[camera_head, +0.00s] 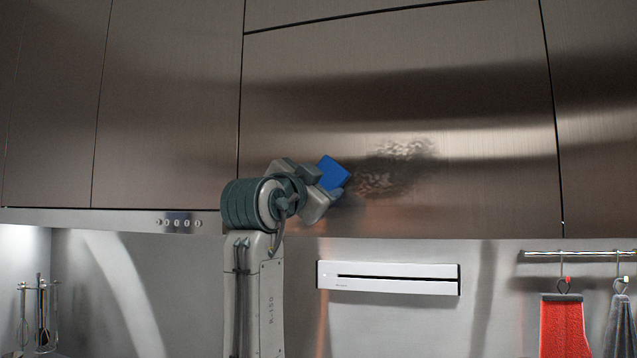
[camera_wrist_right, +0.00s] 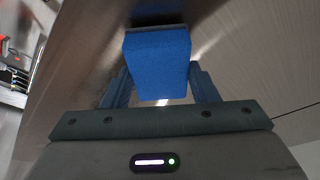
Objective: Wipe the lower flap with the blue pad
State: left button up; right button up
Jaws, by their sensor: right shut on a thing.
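The lower flap (camera_head: 480,110) is a wide brushed-metal cabinet front in the middle of the head view. A dark speckled smudge (camera_head: 397,165) marks its lower middle. My right gripper (camera_head: 325,190) is shut on the blue pad (camera_head: 332,172), just left of the smudge and in front of the flap. In the right wrist view the blue pad (camera_wrist_right: 158,62) sits between the two fingers, with its far end at or close to the metal surface. I cannot tell whether it touches. My left gripper is not in view.
A white slotted panel (camera_head: 388,278) is on the wall below the flap. A rail (camera_head: 590,253) at the right holds a red cloth (camera_head: 565,322) and a grey cloth (camera_head: 620,325). Utensils (camera_head: 40,310) hang at the lower left. A row of knobs (camera_head: 180,223) lies under the left cabinet.

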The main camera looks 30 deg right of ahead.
jog(key=shift+w+d, duration=0.35)
jog(key=shift+d, duration=0.05)
jog(key=shift+s, duration=0.1)
